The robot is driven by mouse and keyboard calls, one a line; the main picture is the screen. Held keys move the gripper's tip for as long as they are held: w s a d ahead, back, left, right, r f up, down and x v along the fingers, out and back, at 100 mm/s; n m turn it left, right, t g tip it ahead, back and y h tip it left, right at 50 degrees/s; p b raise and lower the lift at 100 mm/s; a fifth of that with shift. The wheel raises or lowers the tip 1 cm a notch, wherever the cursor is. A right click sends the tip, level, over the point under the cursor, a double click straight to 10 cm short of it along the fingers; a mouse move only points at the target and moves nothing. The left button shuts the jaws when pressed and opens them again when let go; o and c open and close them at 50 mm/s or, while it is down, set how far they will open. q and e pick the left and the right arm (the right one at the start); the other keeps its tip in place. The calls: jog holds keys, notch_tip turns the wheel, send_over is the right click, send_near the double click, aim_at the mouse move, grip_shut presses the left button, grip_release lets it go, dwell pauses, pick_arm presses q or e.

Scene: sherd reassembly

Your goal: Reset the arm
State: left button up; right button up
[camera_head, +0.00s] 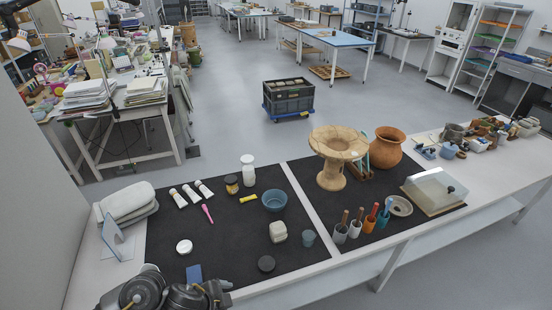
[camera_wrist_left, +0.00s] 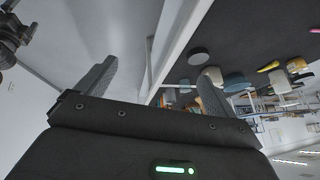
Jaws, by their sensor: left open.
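My left gripper (camera_wrist_left: 155,90) shows in the left wrist view with its two dark fingers spread wide apart. Nothing is between the fingers. In the head view, dark rounded parts of my arm show at the bottom left corner, by the front edge of the table (camera_head: 310,277); the fingers cannot be made out there. My right gripper is in neither view.
A grey crate (camera_head: 288,98) stands on the floor behind.

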pick_arm(q)
jog(key=d+r+n+t, duration=0.2)
jog(key=d+r+n, duration=0.1)
jog(key=r, duration=0.1)
jog(key=s+a+f+n+g+y, duration=0.1)
jog(key=s+a+n+g+y, duration=0.3)
jog(key=s+a+n, duration=0.8)
jog(key=s+a+f+m+b, duration=0.1)
jog(key=a+f+m+b, duration=0.15)
jog(key=f, duration=1.25)
jog(key=s+a+f+m+b, duration=0.1)
jog(key=s+f+b, duration=0.15)
jog(key=f, duration=1.25)
jog(key=s+a+f+b, duration=0.1)
jog(key=s+f+b, duration=0.1)
jog(key=s+f, duration=0.6)
jog(key=s+a+f+g+b, duration=0.1)
jog(key=s+f+b, duration=0.2)
jog(key=s+f, duration=0.5)
notch_tip(320, 180, down, 7)
jog(key=shift+a+r+y, duration=0.2)
jog(key=shift+a+y, duration=0.05)
jog(key=shift+y, duration=0.15)
jog(key=shift+s, duration=0.1)
